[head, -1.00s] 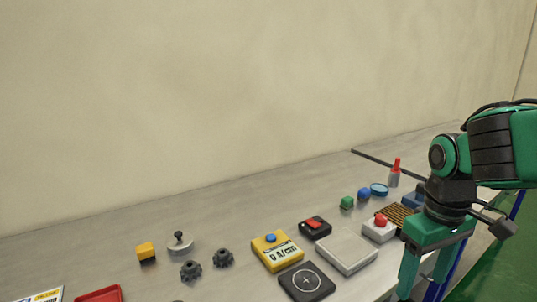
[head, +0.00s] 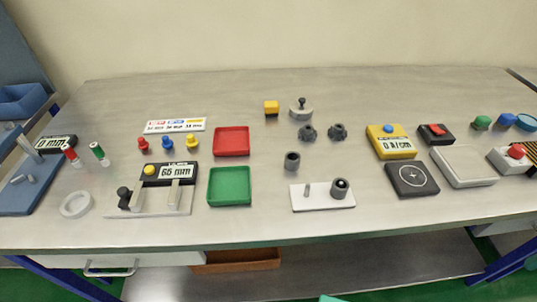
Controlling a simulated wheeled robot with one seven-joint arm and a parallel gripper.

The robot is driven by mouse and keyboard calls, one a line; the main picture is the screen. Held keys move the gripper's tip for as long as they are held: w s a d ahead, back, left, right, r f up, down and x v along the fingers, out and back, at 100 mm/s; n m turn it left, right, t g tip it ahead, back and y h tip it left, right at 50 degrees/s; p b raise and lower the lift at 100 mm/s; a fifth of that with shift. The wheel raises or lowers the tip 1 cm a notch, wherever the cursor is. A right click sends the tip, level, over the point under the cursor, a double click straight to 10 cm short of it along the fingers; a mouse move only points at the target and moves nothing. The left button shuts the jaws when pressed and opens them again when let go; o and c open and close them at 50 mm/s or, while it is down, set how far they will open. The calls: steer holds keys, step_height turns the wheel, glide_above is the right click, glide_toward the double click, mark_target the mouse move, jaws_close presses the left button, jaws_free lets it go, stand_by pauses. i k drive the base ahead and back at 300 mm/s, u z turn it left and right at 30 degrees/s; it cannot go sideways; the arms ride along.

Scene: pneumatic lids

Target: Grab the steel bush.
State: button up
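Two short dark grey hollow cylinders look like bushes. One bush (head: 292,161) stands alone on the steel bench, behind a white plate (head: 311,204). The other bush (head: 340,189) stands at the right of that plate, beside a thin upright pin (head: 307,190). I cannot tell from the picture which of the two is the steel one. My gripper is not in view; only a sliver of green shows at the bottom edge.
Two dark knobbed parts (head: 338,131) and a grey piece with a black knob (head: 301,110) stand behind the bushes. A green tray (head: 230,201) and red tray (head: 231,155) lie left. A yellow meter (head: 390,142) and black pad (head: 412,178) lie right. Bench front is clear.

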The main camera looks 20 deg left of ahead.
mark_target(292, 159)
steer(key=u, duration=2.05)
steer(key=k, duration=1.1)
steer(key=z, duration=0.75)
steer(key=i, duration=0.8)
